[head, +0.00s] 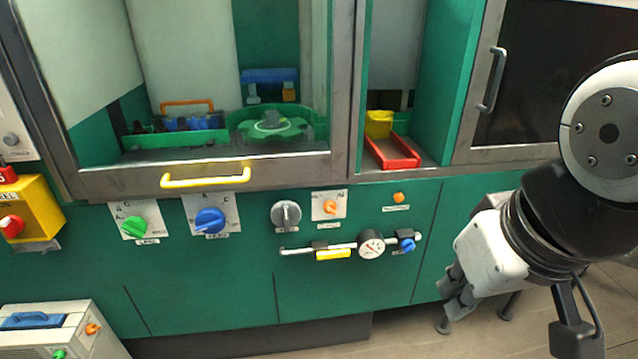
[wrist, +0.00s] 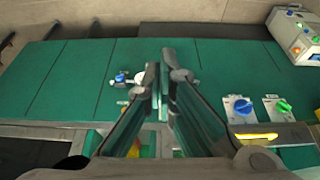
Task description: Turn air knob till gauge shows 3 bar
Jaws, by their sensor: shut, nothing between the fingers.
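The air pipe runs along the green front panel. The round white gauge (head: 371,244) sits on it, with a small blue air knob (head: 406,244) just to the gauge's right. The needle is too small to read. My gripper (head: 449,291) is shut and empty, lower and to the right of the knob, apart from it. In the wrist view my gripper's fingers (wrist: 162,66) point at the panel. The blue air knob (wrist: 120,77) shows left of them, and the gauge (wrist: 140,78) is partly hidden by the left finger.
A yellow valve handle (head: 333,254) is on the same pipe. A grey knob (head: 286,215), an orange knob (head: 330,207), a large blue knob (head: 210,221) and a green knob (head: 133,226) are on the panel. A yellow bar handle (head: 205,177) sticks out above. The floor (head: 420,335) below right is clear.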

